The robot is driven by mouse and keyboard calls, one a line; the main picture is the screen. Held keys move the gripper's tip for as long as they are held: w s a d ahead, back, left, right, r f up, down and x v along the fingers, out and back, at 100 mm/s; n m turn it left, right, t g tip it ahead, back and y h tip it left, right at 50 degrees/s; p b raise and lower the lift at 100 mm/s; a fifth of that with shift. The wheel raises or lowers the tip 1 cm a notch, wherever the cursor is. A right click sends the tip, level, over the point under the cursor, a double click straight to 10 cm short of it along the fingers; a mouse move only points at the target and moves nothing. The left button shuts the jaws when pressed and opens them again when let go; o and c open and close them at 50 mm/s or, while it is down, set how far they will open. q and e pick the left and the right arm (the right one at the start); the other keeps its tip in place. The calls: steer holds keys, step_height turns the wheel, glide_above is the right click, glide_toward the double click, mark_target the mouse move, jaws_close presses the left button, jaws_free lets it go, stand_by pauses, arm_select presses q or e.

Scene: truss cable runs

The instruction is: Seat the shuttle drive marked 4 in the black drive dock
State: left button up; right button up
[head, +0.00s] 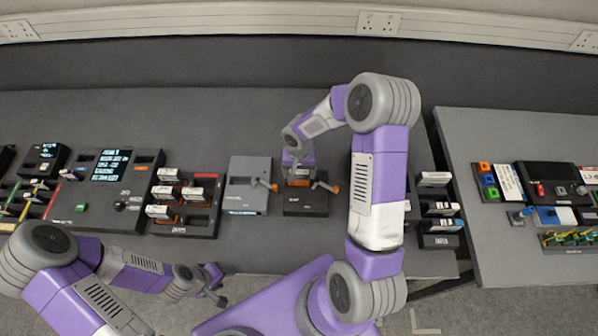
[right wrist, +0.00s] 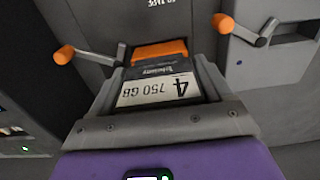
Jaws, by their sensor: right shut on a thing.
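The shuttle drive marked 4 (right wrist: 158,90) has a white label reading 4 and 750 GB and an orange section. My right gripper (head: 298,168) is shut on it, with a jaw on either side of the label in the right wrist view. In the head view, the gripper and drive are over the black drive dock (head: 306,208), whose orange-tipped lever (head: 325,186) sticks out at the right. Whether the drive's lower end is in the slot is hidden. My left gripper (head: 214,285) is empty near the table's front edge, its fingers apart.
A grey dock (head: 248,187) with its own orange-tipped lever (head: 265,184) stands just left of the black dock. A rack (head: 200,230) holds several drives farther left. More labelled units (head: 438,210) stand right of my right arm.

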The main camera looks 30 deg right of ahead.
arm_select(q)
steer(key=shift+s+a+f, duration=0.1)
steer(key=shift+f, duration=0.25)
arm_select(e)
steer(key=shift+f, duration=0.1)
steer(key=shift+w+d+r+p, duration=0.1)
steer(key=shift+r+p, duration=0.35)
steer(key=shift+r, duration=0.15)
steer(key=shift+w+d+r+p, duration=0.1)
steer(key=shift+r+p, duration=0.35)
steer(key=shift+r, duration=0.15)
arm_select(q)
steer(key=shift+d+r+p, duration=0.2)
steer(key=shift+r+p, duration=0.55)
steer(key=shift+r, duration=0.75)
arm_select(e)
steer(key=shift+a+r, duration=0.1)
steer(key=shift+r, duration=1.1)
